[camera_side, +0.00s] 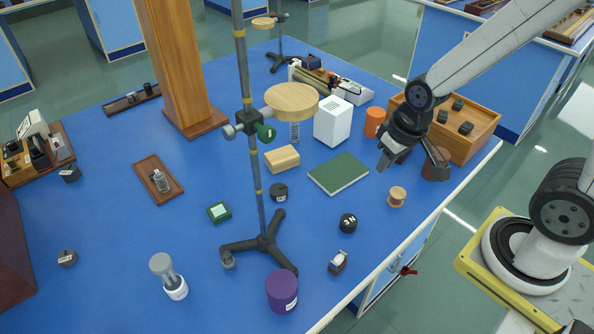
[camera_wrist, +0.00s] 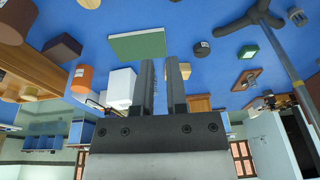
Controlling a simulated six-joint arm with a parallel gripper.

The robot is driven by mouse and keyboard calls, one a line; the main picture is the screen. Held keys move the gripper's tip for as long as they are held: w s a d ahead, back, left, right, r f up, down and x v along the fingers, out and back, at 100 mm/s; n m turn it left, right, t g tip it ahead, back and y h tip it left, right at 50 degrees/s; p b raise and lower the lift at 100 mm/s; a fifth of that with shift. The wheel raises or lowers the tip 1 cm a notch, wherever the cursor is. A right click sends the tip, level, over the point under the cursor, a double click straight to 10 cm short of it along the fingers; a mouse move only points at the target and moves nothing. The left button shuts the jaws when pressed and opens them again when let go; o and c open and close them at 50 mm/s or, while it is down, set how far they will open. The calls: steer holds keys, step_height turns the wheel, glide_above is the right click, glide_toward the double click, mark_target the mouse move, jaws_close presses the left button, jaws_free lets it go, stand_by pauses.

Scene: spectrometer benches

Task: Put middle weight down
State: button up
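Several dark cylindrical weights stand on the blue bench. One marked "3 N" (camera_side: 348,223) is right of the stand's foot. Another (camera_side: 278,192) is just beside the stand rod and also shows in the wrist view (camera_wrist: 201,48). Two more (camera_side: 70,173) (camera_side: 67,258) are at the left. I cannot tell which one is the middle weight. My gripper (camera_side: 384,161) is raised above the bench's right side, near the green book (camera_side: 339,173). In the wrist view its fingers (camera_wrist: 162,66) are parallel with a narrow gap, holding nothing. It is apart from the weights.
A retort stand (camera_side: 254,165) with a round wooden platform (camera_side: 291,98) rises mid-bench. A wooden spool (camera_side: 397,196), white box (camera_side: 333,121), orange cylinder (camera_side: 375,122) and wooden tray (camera_side: 478,137) are near my gripper. A purple cylinder (camera_side: 282,290) stands at the front. Bare bench lies around the "3 N" weight.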

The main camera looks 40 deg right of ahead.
mark_target(288, 193)
steer(key=shift+f+m, duration=0.3)
steer(key=shift+m, duration=0.1)
jaws_close()
steer(key=w+d+f+m+t+y, duration=0.1)
steer(key=w+f+m, duration=0.5)
steer(key=m, duration=0.6)
steer(key=w+d+f+m+t+y, duration=0.1)
steer(key=w+f+m+y, duration=0.4)
steer(key=m, duration=0.8)
steer(key=shift+w+f+t, duration=0.45)
steer(key=shift+w+t, duration=0.1)
steer(key=shift+t, duration=0.35)
steer(key=x, duration=0.9)
steer(key=shift+w+a+f, duration=0.15)
steer(key=shift+a+f, duration=0.1)
steer(key=shift+a, duration=0.1)
steer(key=shift+w+a, duration=0.75)
steer(key=shift+a, duration=0.05)
steer(key=shift+w+a, duration=0.65)
